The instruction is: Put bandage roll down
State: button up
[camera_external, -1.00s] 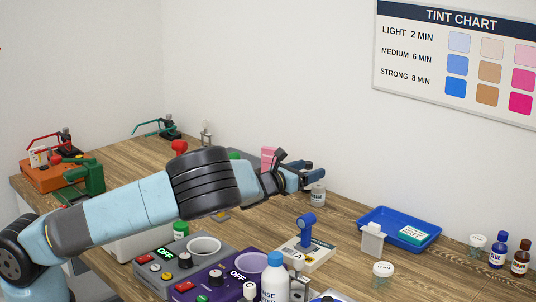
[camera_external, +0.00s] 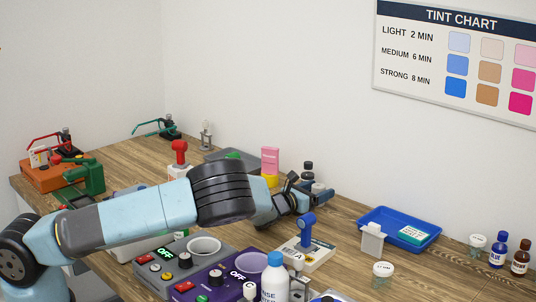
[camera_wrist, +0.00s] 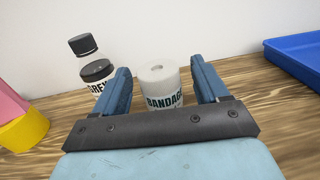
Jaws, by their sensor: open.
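The white bandage roll (camera_wrist: 161,88) stands upright on the wooden table in the wrist view, its label partly legible and its lower part hidden by my gripper. My gripper (camera_wrist: 160,70) is open, with one blue finger on each side of the roll and a visible gap on both sides. In the external view my gripper (camera_external: 316,191) is low at the table's back edge, and it mostly hides the roll there.
A dark-capped bottle labelled GREY (camera_wrist: 94,68) stands close left of my left finger. A pink and yellow item (camera_wrist: 20,120) is farther left. A blue tray (camera_wrist: 297,58) lies to the right. The wall (camera_wrist: 200,25) is close behind. Bare table lies between roll and tray.

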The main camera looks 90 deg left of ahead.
jog(key=shift+x, duration=1.5)
